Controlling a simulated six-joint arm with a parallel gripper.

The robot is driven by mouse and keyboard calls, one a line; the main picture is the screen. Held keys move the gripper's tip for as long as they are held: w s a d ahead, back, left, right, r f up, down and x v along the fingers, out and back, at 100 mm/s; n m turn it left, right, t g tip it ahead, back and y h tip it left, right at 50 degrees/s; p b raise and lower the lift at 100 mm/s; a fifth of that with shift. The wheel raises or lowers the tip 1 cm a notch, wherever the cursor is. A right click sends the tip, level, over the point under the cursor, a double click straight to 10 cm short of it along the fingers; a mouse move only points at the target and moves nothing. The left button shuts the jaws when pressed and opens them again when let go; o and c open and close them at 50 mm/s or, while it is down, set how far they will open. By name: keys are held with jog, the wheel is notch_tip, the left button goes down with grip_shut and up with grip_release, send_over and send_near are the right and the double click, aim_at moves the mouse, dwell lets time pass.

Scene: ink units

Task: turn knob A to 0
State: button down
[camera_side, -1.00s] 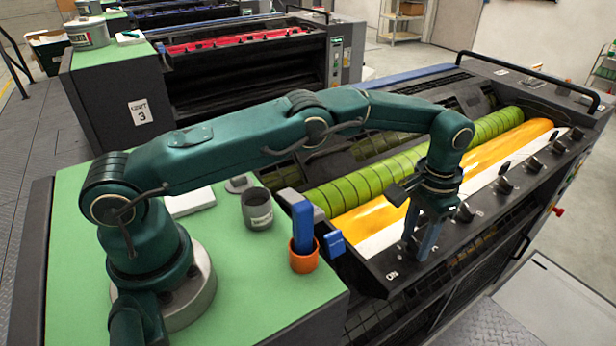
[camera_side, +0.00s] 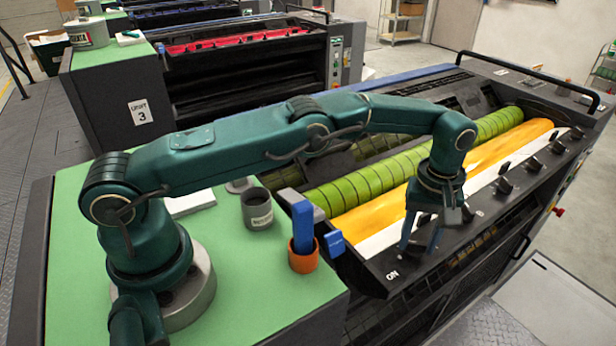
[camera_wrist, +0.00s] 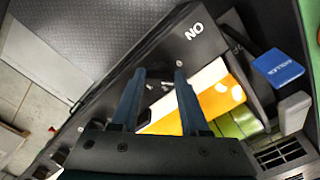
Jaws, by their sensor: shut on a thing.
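A row of dark knobs runs along the black front rail (camera_side: 375,287) of the ink unit. Farther knobs (camera_side: 504,185) stand clear of my gripper, and their letters are too small to read. My gripper (camera_side: 419,249) points down at the near end of the rail, close to the white "ON" marking (camera_side: 391,275). Its two blue-grey fingers are shut on a knob there, which they mostly hide. In the wrist view the fingertips (camera_wrist: 160,78) reach over the dark rail, and small pale marks show between them. The knob's pointer and scale cannot be read.
Behind the rail lie a white strip, orange ink (camera_side: 450,180) and a green roller (camera_side: 370,183). A blue block (camera_side: 335,243) sits at the rail's left end. An orange cup (camera_side: 303,261) with a blue tool and a grey pot (camera_side: 257,211) stand on the green top.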

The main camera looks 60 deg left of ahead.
jog(key=n, duration=0.6)
jog(key=shift+w+r, duration=0.1)
jog(key=shift+w, duration=0.05)
jog(key=shift+n, duration=0.3)
jog(key=shift+c, duration=2)
grip_release()
